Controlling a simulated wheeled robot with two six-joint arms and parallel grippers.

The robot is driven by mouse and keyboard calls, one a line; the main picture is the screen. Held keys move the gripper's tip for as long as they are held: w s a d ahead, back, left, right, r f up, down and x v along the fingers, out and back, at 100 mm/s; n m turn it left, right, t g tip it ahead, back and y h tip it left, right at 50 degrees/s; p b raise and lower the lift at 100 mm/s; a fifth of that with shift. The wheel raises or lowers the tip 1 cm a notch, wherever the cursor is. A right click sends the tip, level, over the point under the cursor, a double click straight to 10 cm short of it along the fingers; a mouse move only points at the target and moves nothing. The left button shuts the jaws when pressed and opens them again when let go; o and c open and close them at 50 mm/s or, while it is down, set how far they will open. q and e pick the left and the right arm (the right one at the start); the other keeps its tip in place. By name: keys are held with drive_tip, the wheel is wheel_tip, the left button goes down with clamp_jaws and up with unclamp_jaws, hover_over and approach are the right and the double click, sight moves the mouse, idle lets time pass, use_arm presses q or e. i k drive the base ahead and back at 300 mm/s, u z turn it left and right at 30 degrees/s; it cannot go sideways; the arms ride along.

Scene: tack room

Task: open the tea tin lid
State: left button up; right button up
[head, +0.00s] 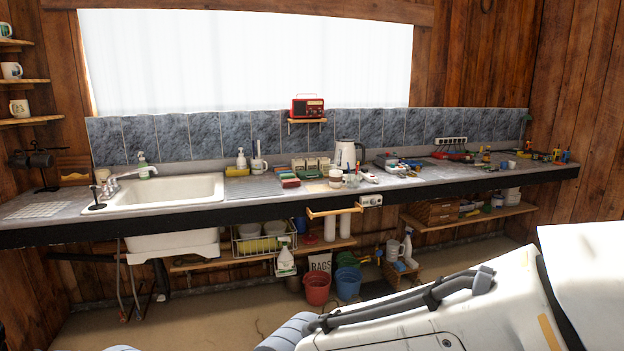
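I cannot pick out the tea tin or its lid for sure at this distance. A group of small containers (311,163) stands on the long counter (235,212), left of a white kettle (345,155). A small pale round container (336,179) stands in front of the kettle. Both are too small to tell what they are or whether they have lids. Neither of my grippers shows; only white parts of my own body fill the lower right.
A sink (167,192) is set in the counter's left part. Tools and small items crowd its right part. A red bucket (317,288) and a blue bucket (348,283) stand on the floor below. A red radio (307,107) sits on a small wall shelf.

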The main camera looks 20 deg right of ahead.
sight(308, 174)
drive_tip(key=z, duration=0.2)
drive_tip(key=i, duration=0.8)
drive_tip(key=z, duration=0.3)
drive_tip(key=i, duration=2.4)
drive_tip(key=u, duration=0.45)
